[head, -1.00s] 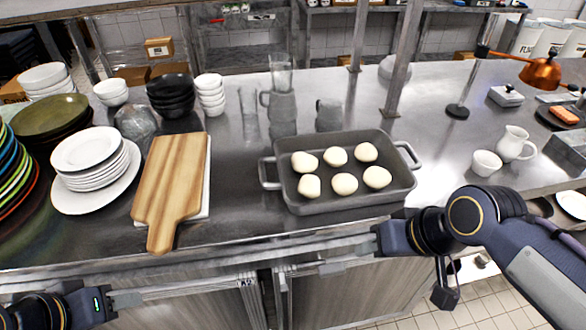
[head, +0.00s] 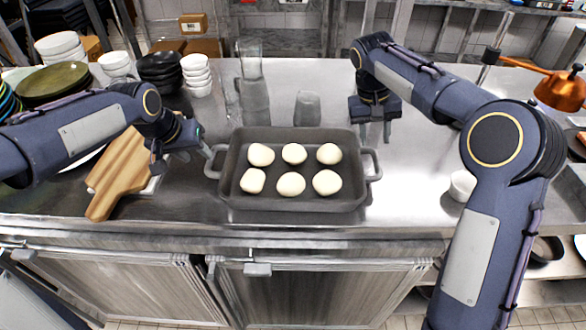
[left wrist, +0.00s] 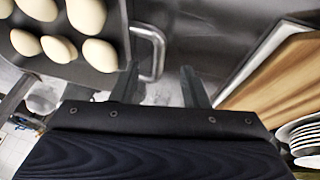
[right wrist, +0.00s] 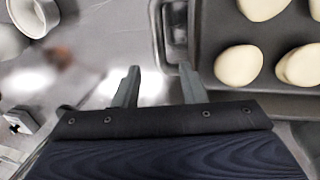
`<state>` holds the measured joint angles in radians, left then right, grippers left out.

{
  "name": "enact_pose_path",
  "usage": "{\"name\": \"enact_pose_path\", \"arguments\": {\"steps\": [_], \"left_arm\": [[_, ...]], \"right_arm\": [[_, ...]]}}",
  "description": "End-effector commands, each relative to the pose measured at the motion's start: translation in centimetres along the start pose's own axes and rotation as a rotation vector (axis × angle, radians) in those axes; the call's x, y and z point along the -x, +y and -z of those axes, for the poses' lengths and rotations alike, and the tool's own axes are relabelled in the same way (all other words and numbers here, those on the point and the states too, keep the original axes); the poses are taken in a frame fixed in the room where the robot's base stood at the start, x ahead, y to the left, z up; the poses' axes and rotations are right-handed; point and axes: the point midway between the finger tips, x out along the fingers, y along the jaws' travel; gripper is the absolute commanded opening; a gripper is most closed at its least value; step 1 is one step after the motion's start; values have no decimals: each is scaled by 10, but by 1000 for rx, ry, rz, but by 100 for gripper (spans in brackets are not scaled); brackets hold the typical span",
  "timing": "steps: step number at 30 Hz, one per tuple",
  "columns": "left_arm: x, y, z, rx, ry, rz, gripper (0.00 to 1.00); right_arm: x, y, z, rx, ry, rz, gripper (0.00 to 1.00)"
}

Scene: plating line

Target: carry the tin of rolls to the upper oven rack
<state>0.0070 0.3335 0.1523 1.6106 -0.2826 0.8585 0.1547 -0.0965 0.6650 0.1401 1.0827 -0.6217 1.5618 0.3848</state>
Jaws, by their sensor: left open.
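The grey tin (head: 290,204) stands level on the steel counter with several pale rolls (head: 294,153) in two rows, and has a loop handle at each end. My left gripper (head: 209,153) is open beside the left handle (head: 213,162). In the left wrist view that handle (left wrist: 159,50) lies just ahead of the parted fingers (left wrist: 158,78). My right gripper (head: 375,134) is open, pointing down near the right handle (head: 375,165), a little behind it. In the right wrist view that handle (right wrist: 172,25) lies ahead of the right finger. Neither gripper touches a handle visibly. The oven rack is not in view.
A wooden board (head: 112,180) lies left of the tin, partly under my left arm. A white bowl (head: 462,186) is at the right, and stacked bowls (head: 196,75) are at the back left.

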Motion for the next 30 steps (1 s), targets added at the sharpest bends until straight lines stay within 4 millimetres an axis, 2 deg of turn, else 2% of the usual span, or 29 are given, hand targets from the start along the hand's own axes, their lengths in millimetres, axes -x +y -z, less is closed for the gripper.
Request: {"name": "enact_pose_path", "arguments": {"steps": [5, 8, 21, 30], "left_arm": [[-1, 0, -1, 0, -1, 0, 41], [-8, 0, -1, 1, -3, -1, 41], [-69, 0, -1, 1, -4, 0, 41], [-78, 0, -1, 1, -1, 0, 41]], "right_arm": [[-1, 0, 0, 0, -1, 1, 38], [-8, 1, 0, 1, -2, 0, 38], [-69, 0, -1, 1, -2, 1, 38], [-78, 0, 0, 0, 1, 2, 38]]}}
